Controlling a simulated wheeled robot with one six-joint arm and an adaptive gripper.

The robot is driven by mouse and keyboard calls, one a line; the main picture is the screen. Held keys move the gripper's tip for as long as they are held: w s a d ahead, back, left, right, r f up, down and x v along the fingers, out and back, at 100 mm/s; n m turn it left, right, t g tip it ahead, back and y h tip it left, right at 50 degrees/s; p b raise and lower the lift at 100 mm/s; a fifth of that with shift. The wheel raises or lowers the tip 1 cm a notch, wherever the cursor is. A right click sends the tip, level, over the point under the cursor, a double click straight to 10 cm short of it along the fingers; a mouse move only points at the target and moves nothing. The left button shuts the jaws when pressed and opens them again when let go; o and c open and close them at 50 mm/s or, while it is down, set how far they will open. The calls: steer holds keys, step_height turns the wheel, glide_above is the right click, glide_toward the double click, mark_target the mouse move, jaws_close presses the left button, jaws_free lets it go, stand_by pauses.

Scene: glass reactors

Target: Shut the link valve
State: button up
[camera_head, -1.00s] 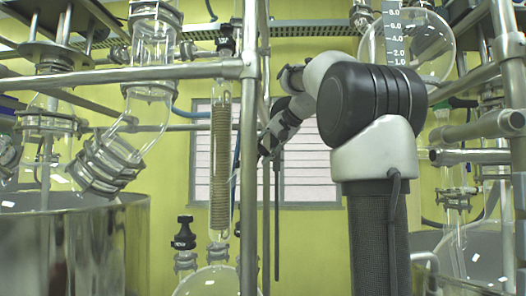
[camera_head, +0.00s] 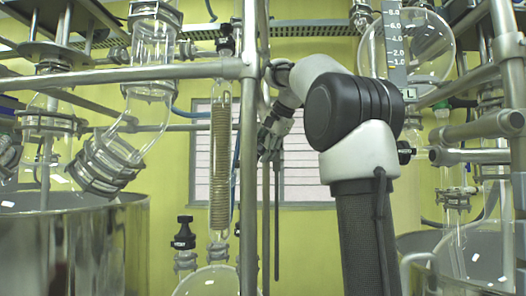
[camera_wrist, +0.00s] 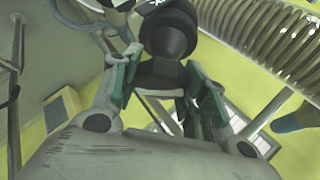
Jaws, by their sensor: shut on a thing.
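In the wrist view, my gripper (camera_wrist: 162,76) has its green-padded fingers closed on the lower part of a black knob (camera_wrist: 170,32). The knob's wide, ribbed head stands out beyond the fingertips. I take it for the link valve's handle, but its label and valve body are not visible. In the head view, my gripper (camera_head: 266,146) is small and partly hidden behind a vertical steel post, to the right of the coil condenser (camera_head: 220,170). The held knob is not clear there.
Steel frame posts and a crossbar (camera_head: 190,71) stand close around the arm. Glassware and a metal vessel (camera_head: 80,245) fill the left. A graduated funnel (camera_head: 430,45) and another black knob (camera_head: 404,152) are at the right.

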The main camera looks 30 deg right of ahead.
steer(key=o, duration=1.1)
steer(key=shift+c, duration=0.2)
steer(key=v, duration=1.2)
steer(key=shift+s+f, duration=0.1)
steer(key=s+a+f+n+g, duration=0.1)
steer(key=s+a+f+n, duration=0.2)
steer(key=s+f, duration=0.4)
steer(key=s+a+f+n+g+h, duration=0.1)
steer(key=s+f+n, duration=0.5)
steer(key=f, duration=1.6)
steer(key=s+a+f+n+g, duration=0.1)
steer(key=s+a+f+n, duration=0.3)
steer(key=s+f, duration=0.6)
step_height(320, 180, down, 5)
steer(key=shift+a+r+n+g, duration=0.25)
steer(key=shift+a+n+g, duration=0.05)
steer(key=shift+n, duration=0.2)
